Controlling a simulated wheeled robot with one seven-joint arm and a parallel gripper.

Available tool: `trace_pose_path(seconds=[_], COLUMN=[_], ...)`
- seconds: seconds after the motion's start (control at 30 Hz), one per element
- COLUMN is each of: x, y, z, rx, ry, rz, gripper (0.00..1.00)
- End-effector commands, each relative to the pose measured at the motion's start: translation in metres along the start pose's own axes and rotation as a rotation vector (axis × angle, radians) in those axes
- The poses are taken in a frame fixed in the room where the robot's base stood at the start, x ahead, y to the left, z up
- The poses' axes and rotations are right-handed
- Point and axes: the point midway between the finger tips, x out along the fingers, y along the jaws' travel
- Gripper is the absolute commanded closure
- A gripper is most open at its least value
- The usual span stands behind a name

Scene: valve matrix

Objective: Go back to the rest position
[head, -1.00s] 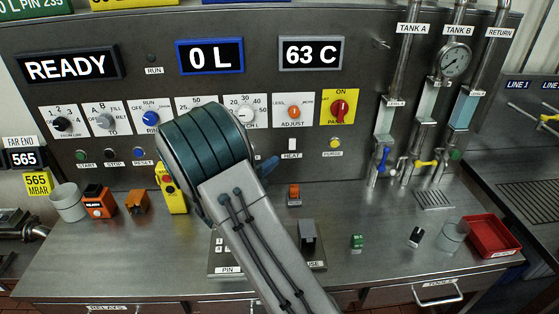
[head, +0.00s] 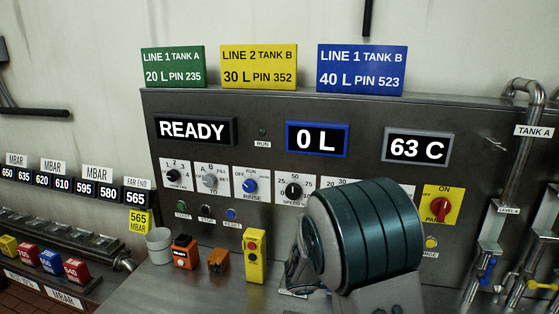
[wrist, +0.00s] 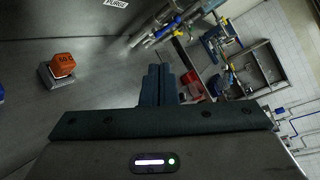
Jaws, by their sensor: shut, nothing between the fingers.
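My gripper shows in the wrist view (wrist: 158,86), its two dark fingers shut together with nothing between them. It is held above the steel counter and touches nothing that I can see. In the head view my arm's teal and grey joint (head: 365,235) stands in front of the control panel (head: 270,180) and hides part of the lower right of its row of knobs. The gripper itself is out of the head view.
Signs read READY (head: 192,130), 0 L (head: 317,139) and 63 C (head: 417,147). A white cup (head: 159,245), orange blocks and a yellow button box (head: 255,256) stand on the counter. An orange block (wrist: 63,65) shows in the wrist view. Pipes (head: 515,165) rise at right.

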Motion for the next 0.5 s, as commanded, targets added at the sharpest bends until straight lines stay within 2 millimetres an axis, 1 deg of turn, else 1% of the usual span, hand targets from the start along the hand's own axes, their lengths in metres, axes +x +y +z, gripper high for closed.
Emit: trace_pose_path(seconds=[0.03, 0.1, 0.17, 0.2, 0.27, 0.4, 0.5], x=[0.002, 0.001, -0.003, -0.006, -0.013, -0.035, -0.054], y=[-0.016, -0.031, -0.042, -0.049, -0.058, -0.074, -0.083], z=[-0.013, -0.032, -0.049, -0.059, -0.074, -0.103, -0.119], rx=[0.136, 0.326, 0.489, 0.598, 0.762, 1.140, 1.405], ry=[0.087, 0.207, 0.311, 0.381, 0.486, 0.733, 0.915], rz=[0.027, 0.054, 0.070, 0.075, 0.078, 0.058, 0.020], gripper=[1.00, 1.00, 1.00, 1.00, 1.00, 1.00, 1.00])
